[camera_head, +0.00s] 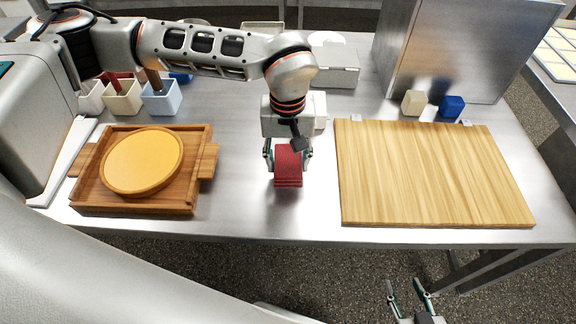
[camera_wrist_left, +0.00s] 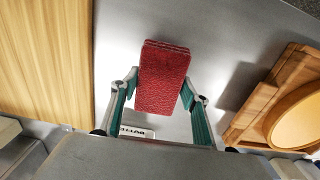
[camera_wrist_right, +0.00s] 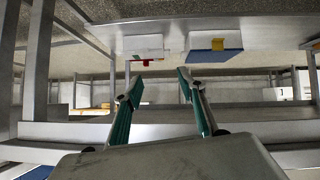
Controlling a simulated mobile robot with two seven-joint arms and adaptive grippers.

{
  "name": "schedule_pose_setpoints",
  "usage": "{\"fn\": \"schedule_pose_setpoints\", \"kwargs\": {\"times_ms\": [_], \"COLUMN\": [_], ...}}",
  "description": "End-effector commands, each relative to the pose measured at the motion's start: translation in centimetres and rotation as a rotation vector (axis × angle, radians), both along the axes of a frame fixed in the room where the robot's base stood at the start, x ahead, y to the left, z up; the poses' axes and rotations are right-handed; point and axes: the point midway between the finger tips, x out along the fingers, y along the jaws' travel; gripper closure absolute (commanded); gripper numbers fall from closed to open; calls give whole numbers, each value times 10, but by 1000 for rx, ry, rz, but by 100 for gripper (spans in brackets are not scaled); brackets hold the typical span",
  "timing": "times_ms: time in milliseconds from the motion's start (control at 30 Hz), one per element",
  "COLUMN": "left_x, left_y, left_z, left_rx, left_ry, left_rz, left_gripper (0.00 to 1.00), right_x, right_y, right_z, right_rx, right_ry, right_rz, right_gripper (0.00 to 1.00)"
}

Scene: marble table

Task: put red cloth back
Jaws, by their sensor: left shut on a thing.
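The red cloth (camera_head: 288,166) is a folded, thick rectangular stack, seen in the head view between the wooden tray and the cutting board. It also shows in the left wrist view (camera_wrist_left: 163,78). My left gripper (camera_head: 287,160) is shut on the cloth, one finger on each side, and points down over the steel table. Whether the cloth touches the table is hard to tell. My right gripper (camera_head: 411,290) is open and empty, low in front of the table's front edge. Its spread fingers show in the right wrist view (camera_wrist_right: 158,85).
A wooden tray (camera_head: 128,208) with a round orange-yellow disc (camera_head: 142,160) is at left. A wooden cutting board (camera_head: 430,175) lies at right. Small bins (camera_head: 160,98) stand at back left. Beige (camera_head: 414,103) and blue (camera_head: 452,107) blocks sit behind the board. A label (camera_wrist_left: 136,132) lies near the cloth.

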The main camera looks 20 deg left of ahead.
Motion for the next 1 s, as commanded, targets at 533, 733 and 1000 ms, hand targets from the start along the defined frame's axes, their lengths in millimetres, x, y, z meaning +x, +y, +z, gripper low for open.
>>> {"fn": "schedule_pose_setpoints", "kwargs": {"times_ms": [533,733,1000], "left_x": [0,0,0], "left_y": [0,0,0], "left_z": [-28,-30,-30], "left_rx": [0,0,1], "left_ry": [1,1,1], "left_rz": [-1,-1,-1], "left_gripper": [75,38,38], "right_x": [-11,-12,-9], "right_y": [-1,-1,0], "right_z": [-11,-11,-5], "right_rx": [-2,-2,0], "right_ry": [28,29,17], "right_rz": [-1,-1,0], "right_gripper": [60,60,60]}}
